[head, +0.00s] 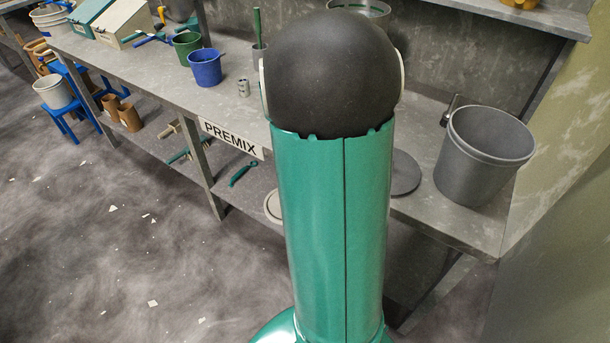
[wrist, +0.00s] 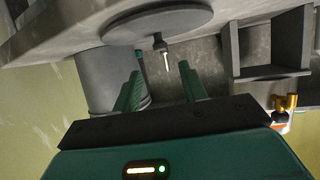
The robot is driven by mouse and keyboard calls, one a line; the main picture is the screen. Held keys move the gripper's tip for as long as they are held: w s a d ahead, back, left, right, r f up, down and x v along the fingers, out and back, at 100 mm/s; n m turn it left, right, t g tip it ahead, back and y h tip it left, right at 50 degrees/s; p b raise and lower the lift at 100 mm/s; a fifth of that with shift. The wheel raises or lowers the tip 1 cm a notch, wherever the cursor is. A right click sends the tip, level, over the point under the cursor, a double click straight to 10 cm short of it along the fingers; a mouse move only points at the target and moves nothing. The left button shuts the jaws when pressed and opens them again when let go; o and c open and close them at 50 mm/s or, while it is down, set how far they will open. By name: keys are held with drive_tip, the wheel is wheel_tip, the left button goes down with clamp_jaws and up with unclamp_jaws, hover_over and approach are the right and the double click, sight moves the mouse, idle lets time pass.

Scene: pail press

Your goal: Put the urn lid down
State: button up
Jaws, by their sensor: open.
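A flat dark grey round lid (head: 406,174) lies on the bench just left of a grey bucket, partly hidden behind my arm in the head view. In the wrist view, which looks upside down, the lid (wrist: 150,24) lies flat against the bench top. A small dark knob-like piece with a pale stem shows at its edge. My gripper (wrist: 160,70) has its two green fingers apart with nothing held between them, clear of the lid. The gripper is hidden behind my arm in the head view. I cannot tell which vessel is the urn.
The open grey bucket (head: 482,155) stands at the bench's right end, by the wall. A blue pail (head: 205,68), a green pail (head: 186,47) and a small tin (head: 244,88) stand left. A shelf (head: 535,14) overhangs at upper right. The PREMIX sign (head: 231,138) marks the front edge.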

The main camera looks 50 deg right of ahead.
drive_tip(key=w+a+r+n+t+y, duration=0.4)
drive_tip(key=w+a+t, duration=0.1)
drive_tip(key=w+a, duration=0.5)
drive_tip(key=w+a+r+n+t+y, duration=0.4)
drive_tip(key=w+a+r+t, duration=0.15)
drive_tip(key=w+a, duration=0.35)
drive_tip(key=s+a+r+n+y, duration=0.2)
drive_tip(key=a+n+y, duration=0.15)
drive_tip(key=a, duration=0.45)
drive_tip(key=s+a+r+n+y, duration=0.1)
drive_tip(key=a+r+n+y, duration=0.2)
drive_tip(key=a, duration=0.4)
drive_tip(key=s+a+r+n+g+h, duration=0.1)
drive_tip(key=s+a+n+g, duration=0.2)
drive_tip(key=s, duration=0.7)
drive_tip(key=shift+s+a+r+n+g, duration=0.15)
drive_tip(key=shift+a+r+n+g, duration=0.25)
drive_tip(key=shift+a+n, duration=0.35)
